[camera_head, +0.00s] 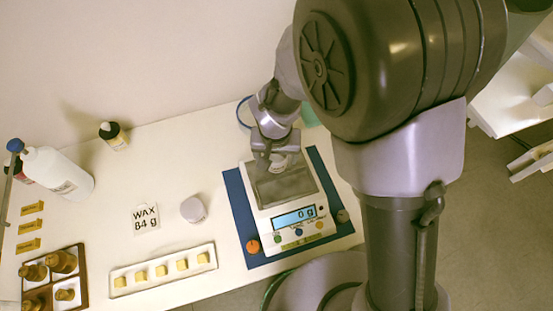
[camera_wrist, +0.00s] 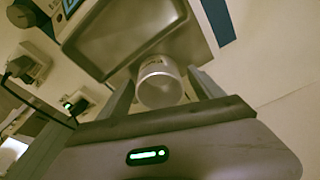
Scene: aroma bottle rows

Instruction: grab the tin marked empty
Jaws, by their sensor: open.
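A small pale round tin (camera_wrist: 163,88) shows in the wrist view, between the two fingers of my gripper (camera_wrist: 162,92). Some print shows on its side, too blurred to read. The fingers stand on either side of it, open; I cannot tell whether they touch it. The tin is at the edge of the scale's metal pan in that view. In the head view my gripper (camera_head: 272,158) is low at the back of the scale (camera_head: 297,222) and largely hides that tin. Another grey-white round tin (camera_head: 193,209) stands on the table left of the scale; no marking is readable on it.
The scale reads 0 g and sits on a blue mat (camera_head: 246,231). A "WAX 84 g" card (camera_head: 145,218), a white tray of wax cubes (camera_head: 163,271), a brown bottle box (camera_head: 83,277) and a white bottle (camera_head: 58,174) stand to the left. A dropper bottle (camera_head: 114,136) stands at the back.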

